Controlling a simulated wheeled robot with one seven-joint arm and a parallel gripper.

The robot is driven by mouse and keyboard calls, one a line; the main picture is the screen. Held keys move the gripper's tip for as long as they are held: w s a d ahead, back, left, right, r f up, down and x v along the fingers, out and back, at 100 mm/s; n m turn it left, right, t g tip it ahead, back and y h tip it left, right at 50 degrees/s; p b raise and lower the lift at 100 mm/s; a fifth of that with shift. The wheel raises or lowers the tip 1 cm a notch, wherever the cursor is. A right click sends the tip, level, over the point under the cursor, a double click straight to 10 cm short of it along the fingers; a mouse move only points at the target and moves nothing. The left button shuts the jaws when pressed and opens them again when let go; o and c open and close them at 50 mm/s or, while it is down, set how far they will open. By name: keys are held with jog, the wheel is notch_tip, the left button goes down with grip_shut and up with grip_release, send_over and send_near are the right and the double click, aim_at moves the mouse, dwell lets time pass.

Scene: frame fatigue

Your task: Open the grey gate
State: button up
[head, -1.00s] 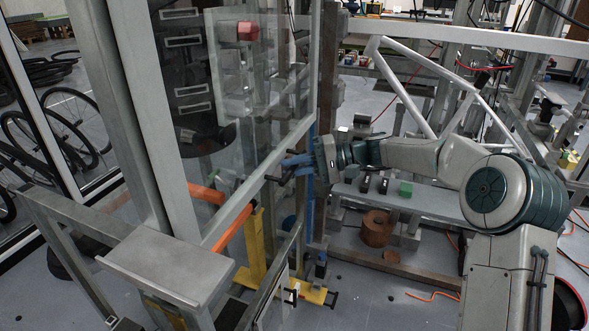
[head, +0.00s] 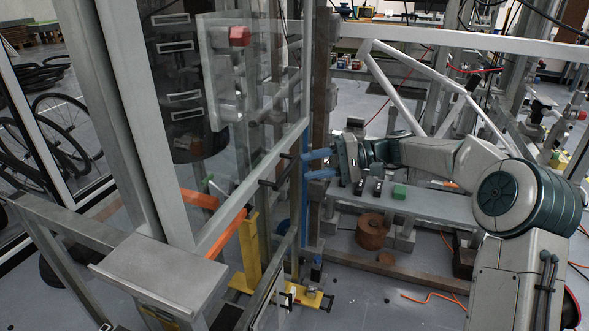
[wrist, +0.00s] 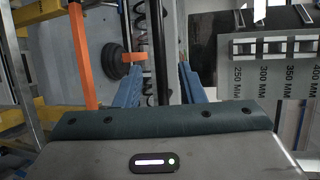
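The grey gate (head: 254,186) is a grey-framed clear panel at left centre in the head view. A dark handle (head: 268,185) sticks out from its lower right part. The gate looks shut or nearly so; I cannot tell exactly. My gripper (head: 306,165) is just right of the handle, with its two blue fingers apart and pointing left towards it. It appears empty and clear of the handle. In the wrist view my gripper (wrist: 159,80) also shows its fingers spread, with a dark bar (wrist: 158,45) seen between them; I cannot tell whether this is the handle.
A grey bench-like ledge (head: 160,274) stands in front at lower left. A yellow stand (head: 250,252) and orange bar (head: 228,235) are below the gate. A grey shelf (head: 425,205) lies under my arm. A plate with millimetre marks (wrist: 262,85) is at right in the wrist view.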

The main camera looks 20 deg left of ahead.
jog(key=v, duration=0.7)
jog(key=shift+d, duration=0.1)
jog(key=s+d+m+t+h+p, duration=0.1)
jog(key=s+d+h, duration=0.4)
jog(key=s, duration=0.5)
jog(key=s+d+r+m+t+h+p, duration=0.1)
jog(key=s+d+t+h+p, duration=0.3)
jog(key=s+d, duration=0.5)
jog(key=s+d+t+h+p, duration=0.2)
jog(key=s+d+h+p, duration=0.3)
jog(key=s+d, duration=0.3)
jog(key=s, duration=0.3)
jog(key=shift+s+r+m+t+h+p, duration=0.3)
jog(key=shift+s+r+m+h+p, duration=0.1)
jog(key=shift+a, duration=0.25)
